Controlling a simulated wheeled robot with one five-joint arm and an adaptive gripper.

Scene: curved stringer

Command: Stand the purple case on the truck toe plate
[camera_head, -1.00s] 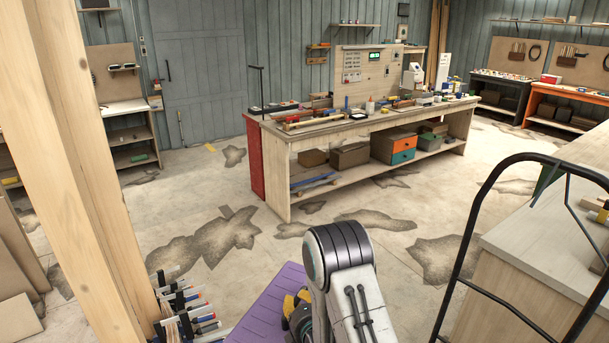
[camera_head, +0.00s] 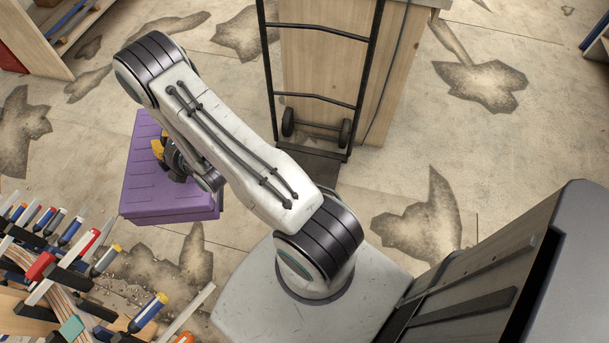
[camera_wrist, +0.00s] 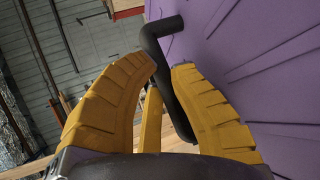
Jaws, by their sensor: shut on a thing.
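The purple case (camera_head: 170,200) is left of centre in the head view, with its ribbed broad side facing up toward the camera. My gripper (camera_head: 160,150) is at the case, partly hidden by my arm. In the wrist view, my gripper's yellow fingers (camera_wrist: 164,68) close around the case's dark handle (camera_wrist: 158,48), and the purple case (camera_wrist: 245,60) fills the right side. The black hand truck (camera_head: 318,102) stands upright right of the case. Its dark toe plate (camera_head: 316,167) lies at floor level toward me, partly hidden by my arm. The case is apart from the plate.
A wooden cabinet or bench (camera_head: 345,62) stands right behind the truck. A rack of clamps (camera_head: 62,262) fills the lower left, close to the case. A workbench (camera_head: 40,45) is at upper left. Stained open floor (camera_head: 425,150) lies to the right.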

